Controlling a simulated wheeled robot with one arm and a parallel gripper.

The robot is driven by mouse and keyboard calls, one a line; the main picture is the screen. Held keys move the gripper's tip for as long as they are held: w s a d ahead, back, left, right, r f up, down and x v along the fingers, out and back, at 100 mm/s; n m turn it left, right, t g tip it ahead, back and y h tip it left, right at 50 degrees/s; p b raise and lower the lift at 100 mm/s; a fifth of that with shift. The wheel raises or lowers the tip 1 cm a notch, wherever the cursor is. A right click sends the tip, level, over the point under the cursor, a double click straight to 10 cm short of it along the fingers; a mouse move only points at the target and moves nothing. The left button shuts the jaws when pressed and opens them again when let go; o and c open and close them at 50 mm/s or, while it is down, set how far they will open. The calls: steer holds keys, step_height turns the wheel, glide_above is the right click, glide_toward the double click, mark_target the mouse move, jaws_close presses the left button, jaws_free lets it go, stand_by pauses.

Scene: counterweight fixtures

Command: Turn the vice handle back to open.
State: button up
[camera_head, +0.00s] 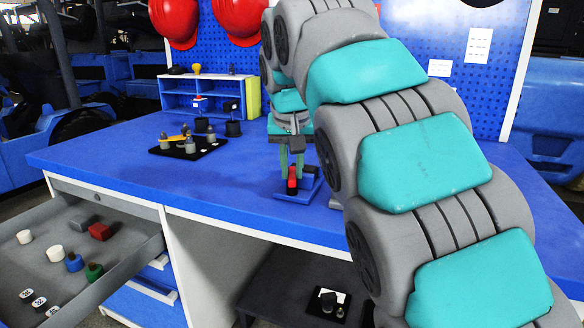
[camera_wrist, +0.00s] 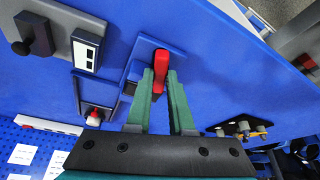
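A red handle (camera_wrist: 161,70) stands on a small blue fixture in the wrist view. I take it to be the vice handle. In the head view the red handle (camera_head: 292,181) shows above its blue base plate (camera_head: 310,190), near the front of the blue bench. My gripper (camera_wrist: 161,76) points down at it with its two green fingers on either side of the red part. Little or no gap shows at the fingertips, and I cannot tell whether they press on it. My gripper (camera_head: 292,168) partly hides the fixture in the head view.
A black tray (camera_head: 166,150) with several weights lies left on the bench (camera_head: 110,165). A blue shelf unit (camera_head: 178,102) stands behind. An open drawer (camera_head: 130,265) with several small parts juts out at front left. In the wrist view a grey fixture with a black knob (camera_wrist: 38,35) is close by.

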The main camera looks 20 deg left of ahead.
jaws_close()
steer(key=shift+n, duration=0.3)
steer(key=n, duration=0.2)
steer(key=n+g+y+b, duration=0.1)
steer(key=n, duration=0.1)
steer(key=shift+w+d+f+n+y+b, duration=0.2)
steer(key=shift+n+y+b, duration=0.1)
steer(key=shift+n, duration=0.1)
steer(key=n, duration=0.2)
steer(key=n+g+y, duration=0.1)
steer(key=n, duration=0.1)
steer(key=shift+w+r+g, duration=0.1)
steer(key=shift+r+g, duration=0.05)
steer(key=shift+g, duration=0.15)
steer(key=shift+w+d+n+g+p, duration=0.1)
steer(key=shift+n+g+p, duration=0.35)
steer(key=shift+n, duration=0.95)
steer(key=shift+y, duration=0.3)
